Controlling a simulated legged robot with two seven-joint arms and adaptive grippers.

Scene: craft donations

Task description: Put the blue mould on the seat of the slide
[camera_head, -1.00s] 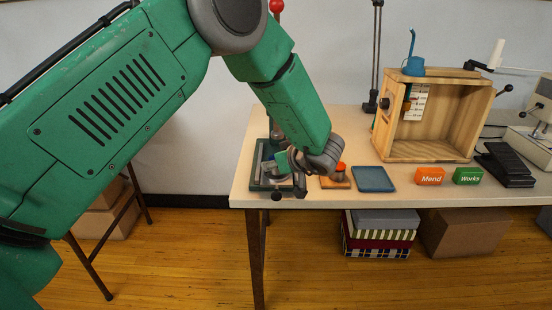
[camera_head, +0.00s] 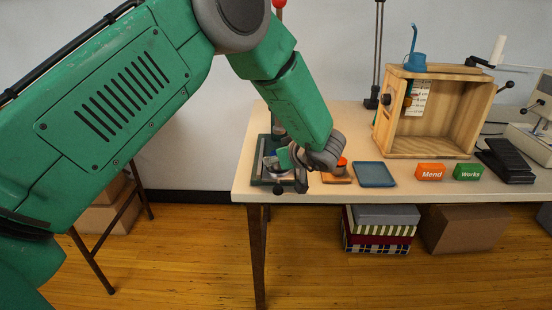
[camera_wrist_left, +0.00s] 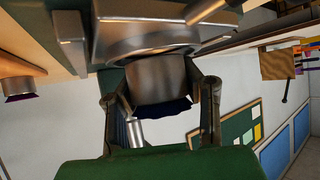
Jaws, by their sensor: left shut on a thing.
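My left gripper (camera_head: 284,158) is over the small green press (camera_head: 257,172) at the table's left end. In the wrist view the left gripper's fingers (camera_wrist_left: 162,112) are closed on both sides of the blue mould (camera_wrist_left: 158,78), a metal cup with a dark blue edge. The mould shows in the head view as a small bluish patch (camera_head: 269,154), partly hidden by the gripper. A round metal part, seemingly the slide's seat (camera_wrist_left: 145,42), is close to the mould. I cannot tell whether they touch. My right gripper is not in view.
A wooden board (camera_head: 335,180) with a red-topped piece (camera_head: 341,165) stands just right of the gripper. Beyond are a blue tray (camera_head: 374,175), orange and green blocks (camera_head: 430,172) and a wooden box (camera_head: 430,152). The press's red-knobbed lever (camera_head: 279,4) rises behind my arm.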

